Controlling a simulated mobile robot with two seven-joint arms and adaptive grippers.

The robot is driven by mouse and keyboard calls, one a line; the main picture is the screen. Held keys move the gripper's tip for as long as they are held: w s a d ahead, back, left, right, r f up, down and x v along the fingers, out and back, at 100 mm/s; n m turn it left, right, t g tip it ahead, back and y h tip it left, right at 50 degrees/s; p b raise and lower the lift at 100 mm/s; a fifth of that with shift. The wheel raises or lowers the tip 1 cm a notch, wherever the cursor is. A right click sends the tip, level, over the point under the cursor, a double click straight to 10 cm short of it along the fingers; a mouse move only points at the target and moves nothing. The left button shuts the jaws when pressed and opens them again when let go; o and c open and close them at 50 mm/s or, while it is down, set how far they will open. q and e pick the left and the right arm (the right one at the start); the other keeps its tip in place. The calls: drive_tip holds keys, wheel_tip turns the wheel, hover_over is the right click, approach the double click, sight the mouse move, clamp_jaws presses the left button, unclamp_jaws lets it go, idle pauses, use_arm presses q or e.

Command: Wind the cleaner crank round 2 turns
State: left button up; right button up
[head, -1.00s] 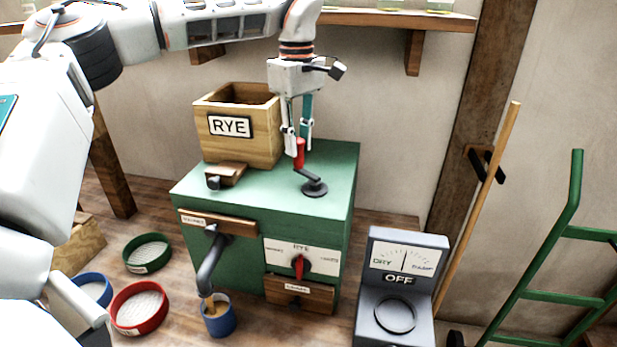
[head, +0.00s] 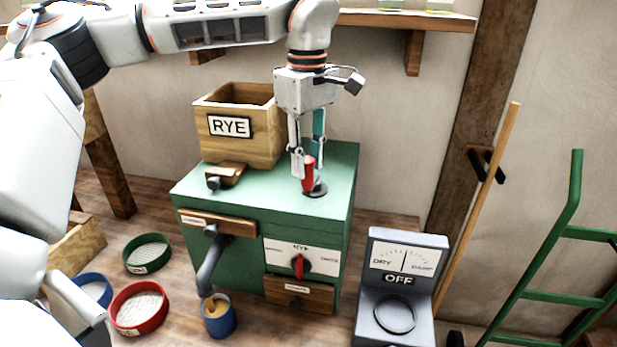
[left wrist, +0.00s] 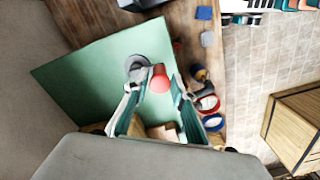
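The cleaner is a green cabinet (head: 250,190) with a crank on its top. The crank has an upright red handle (head: 308,176) and a dark round hub (head: 318,192); its arm is mostly hidden behind the handle. My left gripper (head: 304,166) comes down from above with its fingers around the red handle, and it looks shut on it. In the left wrist view the red handle (left wrist: 159,78) shows between the fingertips, with the grey hub (left wrist: 137,66) beside it. My right gripper is not in view.
A wooden RYE hopper (head: 236,150) stands left of the crank on the cabinet. A red selector knob (head: 299,265) and a spout (head: 210,268) over a blue cup (head: 219,318) are on the front. A grey meter reading OFF (head: 402,280) stands to the right.

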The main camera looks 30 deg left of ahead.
use_arm(q)
drive_tip(key=shift+o, duration=1.1)
drive_tip(key=shift+a, duration=0.1)
drive_tip(key=shift+r, duration=0.15)
drive_tip(key=shift+r, duration=4.4)
